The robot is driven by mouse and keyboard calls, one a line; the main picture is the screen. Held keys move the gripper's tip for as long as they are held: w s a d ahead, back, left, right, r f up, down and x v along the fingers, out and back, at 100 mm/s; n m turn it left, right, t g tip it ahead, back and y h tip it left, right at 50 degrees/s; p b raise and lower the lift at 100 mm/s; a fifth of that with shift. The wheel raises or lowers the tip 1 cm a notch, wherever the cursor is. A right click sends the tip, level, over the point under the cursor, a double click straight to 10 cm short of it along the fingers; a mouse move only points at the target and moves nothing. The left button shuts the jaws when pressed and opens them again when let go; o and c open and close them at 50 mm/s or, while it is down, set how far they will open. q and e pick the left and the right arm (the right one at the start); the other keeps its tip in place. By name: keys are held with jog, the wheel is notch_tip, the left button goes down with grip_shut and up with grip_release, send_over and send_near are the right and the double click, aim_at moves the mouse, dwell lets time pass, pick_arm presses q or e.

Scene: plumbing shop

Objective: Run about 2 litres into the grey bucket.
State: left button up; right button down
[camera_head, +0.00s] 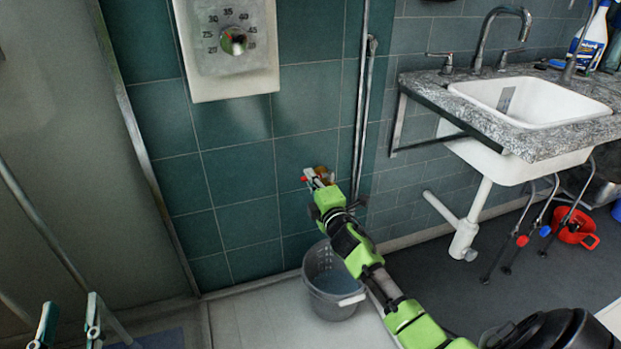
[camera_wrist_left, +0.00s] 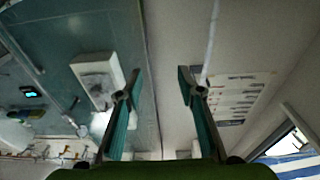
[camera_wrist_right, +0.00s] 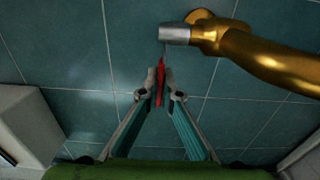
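The grey bucket (camera_head: 319,291) stands upright on the floor by the tiled wall. A bluish-grey surface that looks like water shows inside it; its level against any marks is unreadable. A brass tap (camera_head: 325,174) is on the wall above it, mostly hidden by my right gripper. In the right wrist view the tap's golden body (camera_wrist_right: 250,50) and red lever (camera_wrist_right: 160,86) are clear. My right gripper (camera_head: 311,179) has its fingertips (camera_wrist_right: 162,84) closed on the red lever. No stream is visible. My left gripper (camera_head: 69,318) is open and empty at lower left, also in its wrist view (camera_wrist_left: 158,82).
A white wall panel with a dial (camera_head: 233,41) hangs above the tap. A white sink (camera_head: 535,98) in a stone counter (camera_head: 425,88) is at right, with an orange-red container (camera_head: 575,229) below. A glass screen (camera_head: 60,130) borders the left. Floor before the bucket is partly clear.

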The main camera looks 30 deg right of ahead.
jog(key=shift+s+r+n+y+p, duration=0.1)
jog(key=shift+s+n+y+p, duration=0.3)
jog(key=shift+n+y+p, duration=0.45)
pick_arm(q)
jog(key=s+a+f+g+y, duration=0.2)
jog(key=f+g, duration=0.5)
jog(key=f, duration=0.6)
jog(key=shift+s+a+p, duration=0.3)
jog(key=shift+s+p, duration=0.15)
jog(key=shift+s, duration=0.25)
pick_arm(e)
jog(key=shift+s+n+y, duration=0.35)
jog(key=shift+n+y, duration=0.25)
jog(key=shift+y, duration=0.5)
jog(key=shift+s+n+y, duration=0.35)
jog(key=shift+n+y, duration=0.3)
jog(key=shift+y, duration=0.5)
jog(key=shift+s+n+y, duration=0.35)
jog(key=shift+n+y, duration=0.25)
jog(key=shift+y, duration=0.5)
jog(key=c, duration=2.2)
grip_release()
jog(key=shift+c, duration=0.2)
jog(key=shift+s, duration=0.1)
